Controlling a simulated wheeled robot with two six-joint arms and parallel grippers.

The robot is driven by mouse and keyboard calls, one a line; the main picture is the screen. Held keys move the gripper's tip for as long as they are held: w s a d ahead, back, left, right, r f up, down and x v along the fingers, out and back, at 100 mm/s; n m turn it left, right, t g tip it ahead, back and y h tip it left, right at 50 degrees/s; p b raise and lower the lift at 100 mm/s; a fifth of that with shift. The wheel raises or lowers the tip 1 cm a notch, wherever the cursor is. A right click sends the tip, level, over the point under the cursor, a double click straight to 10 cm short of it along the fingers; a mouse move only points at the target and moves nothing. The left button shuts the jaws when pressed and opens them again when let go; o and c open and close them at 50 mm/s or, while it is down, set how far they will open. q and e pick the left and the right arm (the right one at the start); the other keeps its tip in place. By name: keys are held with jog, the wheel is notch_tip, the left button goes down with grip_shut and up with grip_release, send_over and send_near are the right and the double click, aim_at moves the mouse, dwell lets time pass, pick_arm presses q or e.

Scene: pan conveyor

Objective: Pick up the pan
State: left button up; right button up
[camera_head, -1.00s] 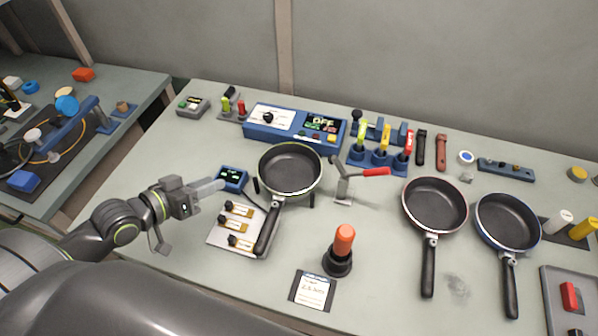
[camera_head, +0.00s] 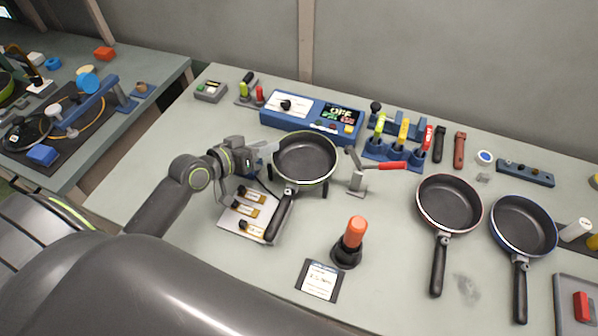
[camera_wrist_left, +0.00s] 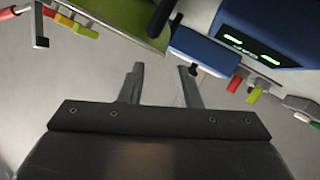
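Three dark pans show in the head view. The green-rimmed pan (camera_head: 305,157) rests on a low stand, its handle (camera_head: 284,211) pointing toward the front. A red-rimmed pan (camera_head: 449,202) and a blue-rimmed pan (camera_head: 523,226) lie to the right, handles toward the front. My left gripper (camera_head: 268,151) is at the left edge of the green-rimmed pan; contact cannot be told. In the left wrist view, the left gripper's fingers (camera_wrist_left: 162,76) are apart with nothing between them, and the pan's green side (camera_wrist_left: 128,22) is beyond. My right gripper is not in view.
A blue control box (camera_head: 312,117) stands behind the green-rimmed pan. A red-handled clamp (camera_head: 357,183) is close on its right. An orange-topped plunger (camera_head: 353,240) and a label card (camera_head: 318,281) are in front. A small plate with several labelled parts (camera_head: 232,222) lies left of the handle.

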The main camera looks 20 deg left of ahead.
aim_at(287, 140)
pick_arm(q)
jog(key=shift+f+p+x, duration=0.1)
jog(key=shift+p+x, duration=0.15)
jog(key=shift+x, duration=1.15)
jog(key=shift+f+p+x, duration=0.15)
jog(key=shift+p+x, duration=0.05)
jog(key=shift+x, duration=1.2)
jog(key=shift+s+a, duration=0.1)
grip_shut()
jog(key=shift+r, duration=0.1)
